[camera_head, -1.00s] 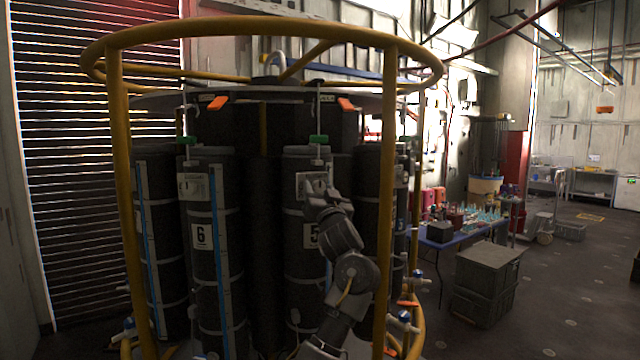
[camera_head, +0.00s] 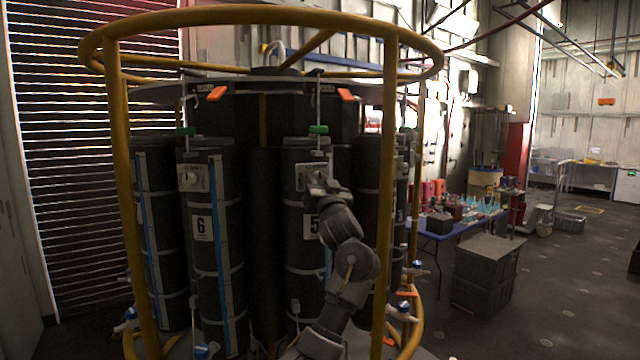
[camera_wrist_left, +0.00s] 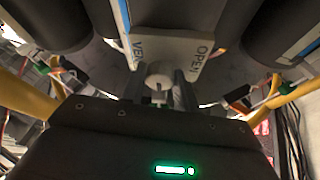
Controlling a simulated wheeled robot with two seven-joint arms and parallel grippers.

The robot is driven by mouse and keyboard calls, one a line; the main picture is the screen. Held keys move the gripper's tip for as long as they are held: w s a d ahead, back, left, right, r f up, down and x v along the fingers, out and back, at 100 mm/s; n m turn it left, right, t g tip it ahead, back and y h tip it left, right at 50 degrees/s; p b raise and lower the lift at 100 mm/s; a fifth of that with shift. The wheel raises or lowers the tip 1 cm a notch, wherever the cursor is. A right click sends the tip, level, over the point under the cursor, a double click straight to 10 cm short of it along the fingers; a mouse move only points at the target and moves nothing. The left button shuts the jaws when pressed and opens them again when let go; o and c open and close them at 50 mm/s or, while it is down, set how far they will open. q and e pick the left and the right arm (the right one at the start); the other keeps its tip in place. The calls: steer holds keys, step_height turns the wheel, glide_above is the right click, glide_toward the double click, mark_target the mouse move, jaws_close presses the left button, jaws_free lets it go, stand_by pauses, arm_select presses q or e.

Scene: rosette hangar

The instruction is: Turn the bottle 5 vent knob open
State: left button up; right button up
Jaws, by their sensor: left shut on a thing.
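Bottle 5 (camera_head: 305,262) is a dark upright cylinder with a "5" label, in the ring of bottles. Its pale vent plate (camera_head: 302,172) is near the top. My left gripper (camera_head: 318,182) reaches up to that plate from the lower right and covers its knob in the head view. In the left wrist view the plate (camera_wrist_left: 172,50) carries the words VENT and OPEN. The pale vent knob (camera_wrist_left: 158,74) stands out from it, and my left gripper (camera_wrist_left: 161,90) is shut on it. The knob's exact angle is hard to read. My right gripper is not in view.
Bottle 6 (camera_head: 207,275), with its own vent plate and knob, stands to the left. A yellow tube frame (camera_head: 388,200) surrounds the bottles, with one post just right of my arm. A blue table (camera_head: 470,228) and grey crates (camera_head: 485,275) stand to the right, beside open floor.

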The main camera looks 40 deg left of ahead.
arm_select(q)
steer(key=n+g+b, duration=0.1)
steer(key=n, duration=0.1)
steer(key=n+g+y+b, duration=0.1)
steer(key=n+b, duration=0.1)
steer(key=n, duration=0.1)
steer(key=shift+w+d+f, duration=0.1)
steer(key=shift+w+f, duration=0.05)
steer(key=shift+f, duration=0.05)
steer(key=n+g+y+b, duration=0.1)
steer(key=n, duration=0.1)
steer(key=shift+n, duration=0.4)
steer(key=n+g+b, duration=0.1)
steer(key=n+g, duration=0.1)
steer(key=n, duration=0.2)
steer(key=shift+w+d+r, duration=0.1)
steer(key=shift+r, duration=0.05)
steer(key=n+g, duration=0.1)
steer(key=n, duration=0.1)
steer(key=n+g, duration=0.1)
steer(key=n, duration=0.1)
steer(key=shift+r+n+g, duration=0.2)
steer(key=shift+n+g, duration=0.1)
steer(key=shift+g, duration=0.1)
steer(key=shift+w+r+n+g+h+p, duration=0.15)
steer(key=shift+n+g+p, duration=0.25)
steer(key=shift+n, duration=0.75)
steer(key=shift+s+f+n+g+h+p, duration=0.1)
steer(key=shift+n+g+h+p, duration=0.25)
steer(key=shift+n, duration=0.8)
